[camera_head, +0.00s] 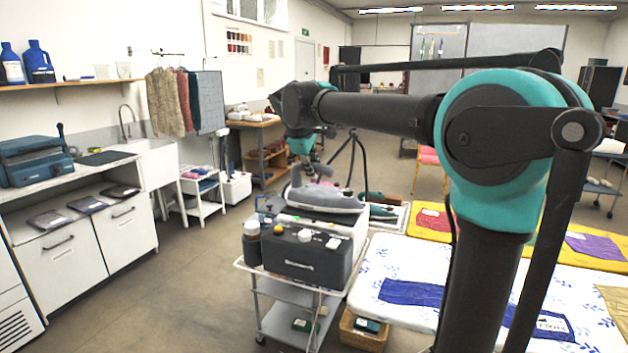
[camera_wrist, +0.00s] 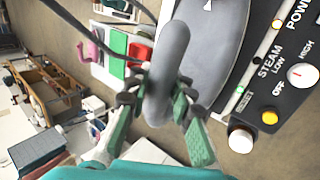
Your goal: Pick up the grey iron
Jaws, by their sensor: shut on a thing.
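The grey iron (camera_head: 328,201) is at the top of a dark and white steam station (camera_head: 304,255) on a trolley. I cannot tell if its sole touches the station. My gripper (camera_head: 311,170) comes down on the iron from above. In the wrist view, my gripper (camera_wrist: 158,95) has its green-padded fingers on both sides of the iron's rounded grey handle (camera_wrist: 170,50), shut on it. The iron's flat body (camera_wrist: 210,35) lies beside the station's panel (camera_wrist: 284,75), which has knobs and lights. Part of the iron is hidden behind the handle.
The white trolley (camera_head: 272,305) also carries a dark bottle (camera_head: 252,247). An ironing board with a white patterned cover (camera_head: 405,262) stands close on the right, with a yellow one (camera_head: 590,252) behind. A sink counter (camera_head: 70,195) lines the left wall. The floor (camera_head: 180,280) between is clear.

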